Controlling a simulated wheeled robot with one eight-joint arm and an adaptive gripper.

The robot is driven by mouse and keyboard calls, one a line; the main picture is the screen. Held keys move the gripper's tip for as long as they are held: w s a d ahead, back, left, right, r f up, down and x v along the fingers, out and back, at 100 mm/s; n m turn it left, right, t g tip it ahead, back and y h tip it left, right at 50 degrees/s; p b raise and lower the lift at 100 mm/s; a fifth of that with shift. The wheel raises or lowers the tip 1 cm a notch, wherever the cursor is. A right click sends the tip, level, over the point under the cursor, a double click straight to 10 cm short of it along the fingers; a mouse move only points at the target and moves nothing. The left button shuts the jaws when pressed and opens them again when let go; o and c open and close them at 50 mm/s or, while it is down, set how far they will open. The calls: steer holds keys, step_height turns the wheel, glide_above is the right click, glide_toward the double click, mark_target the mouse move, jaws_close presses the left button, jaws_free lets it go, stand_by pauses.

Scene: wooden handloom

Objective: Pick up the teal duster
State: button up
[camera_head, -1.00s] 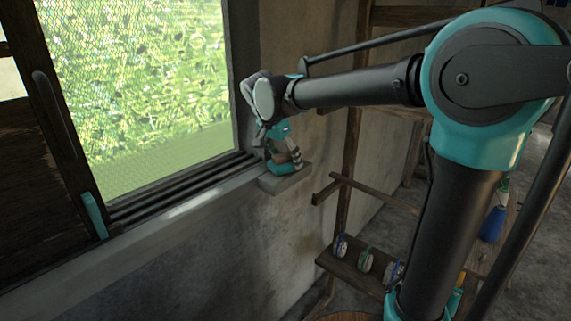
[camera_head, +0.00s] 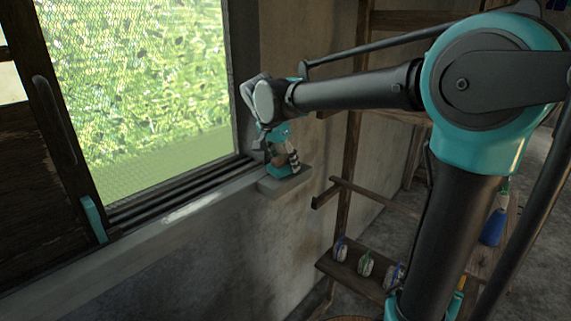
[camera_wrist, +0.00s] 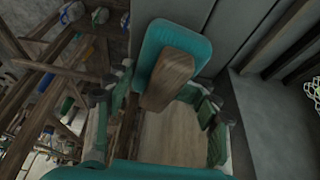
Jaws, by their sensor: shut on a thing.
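The teal duster (camera_wrist: 150,50) shows in the wrist view as a rounded teal pad with a wooden grip (camera_wrist: 172,78) on it. In the head view the duster (camera_head: 276,171) is a small teal patch at the small ledge by the window corner, mostly hidden by my gripper (camera_head: 284,157). My gripper (camera_wrist: 165,86) points down over it, its fingers on either side of the wooden grip, and is shut on the duster. I cannot tell whether the pad touches the ledge.
The grey ledge (camera_head: 290,182) juts from the wall beside the window sill (camera_head: 190,207). A wooden rack (camera_head: 346,170) stands to the right, with several small items on its low shelf (camera_head: 350,275). A blue bottle (camera_head: 493,228) stands farther right.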

mark_target(285, 157)
step_height(285, 157, up, 20)
steer(key=shift+f, duration=0.1)
steer(key=shift+c, duration=0.2)
steer(key=o, duration=0.7)
steer(key=c, duration=0.4)
steer(key=shift+s+a, duration=0.1)
steer(key=shift+c, duration=0.2)
